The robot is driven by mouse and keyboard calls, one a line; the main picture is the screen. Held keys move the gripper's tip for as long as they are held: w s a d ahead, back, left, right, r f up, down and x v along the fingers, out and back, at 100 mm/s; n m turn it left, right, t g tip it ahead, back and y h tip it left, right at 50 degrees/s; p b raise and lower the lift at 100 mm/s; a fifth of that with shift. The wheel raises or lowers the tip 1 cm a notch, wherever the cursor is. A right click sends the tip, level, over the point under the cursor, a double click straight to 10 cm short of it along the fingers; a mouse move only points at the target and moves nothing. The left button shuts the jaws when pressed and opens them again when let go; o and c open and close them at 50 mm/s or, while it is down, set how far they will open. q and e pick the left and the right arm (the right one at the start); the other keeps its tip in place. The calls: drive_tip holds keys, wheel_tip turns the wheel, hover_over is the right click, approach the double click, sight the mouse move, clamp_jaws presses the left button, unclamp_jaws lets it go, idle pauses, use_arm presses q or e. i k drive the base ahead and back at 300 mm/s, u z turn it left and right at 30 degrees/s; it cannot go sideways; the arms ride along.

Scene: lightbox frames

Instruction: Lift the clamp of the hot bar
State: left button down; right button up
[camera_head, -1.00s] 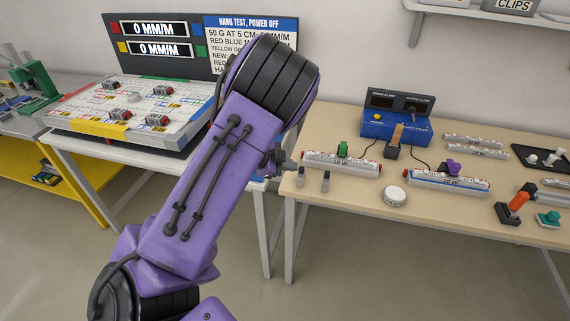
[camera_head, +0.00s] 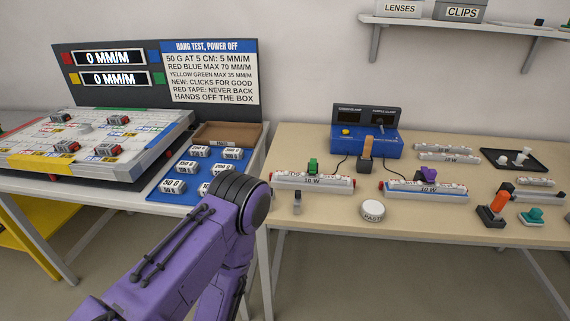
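Two white bars marked 10 W lie on the beige table. The left bar (camera_head: 330,182) carries a green clamp (camera_head: 312,166). The right bar (camera_head: 405,189), with a blue lower edge, carries a purple clamp (camera_head: 428,174). Both clamps sit on top of their bars. Behind them is a blue box (camera_head: 366,146) with a dark two-window panel (camera_head: 366,115); I read no value there, so I cannot tell which bar is hot. My purple arm comes in from the lower left and bends down, left of this table. Neither gripper shows.
A white paste jar (camera_head: 373,209) and a wooden-handled tool (camera_head: 366,150) stand near the bars. An orange-handled tool (camera_head: 496,202), a teal item (camera_head: 533,215) and a black tray (camera_head: 510,159) are at right. Weights (camera_head: 172,186) lie on a blue mat beside the left test board (camera_head: 105,130).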

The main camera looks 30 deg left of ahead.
sight(312, 170)
drive_tip(key=u, duration=0.6)
drive_tip(key=i, duration=0.8)
drive_tip(key=u, duration=0.3)
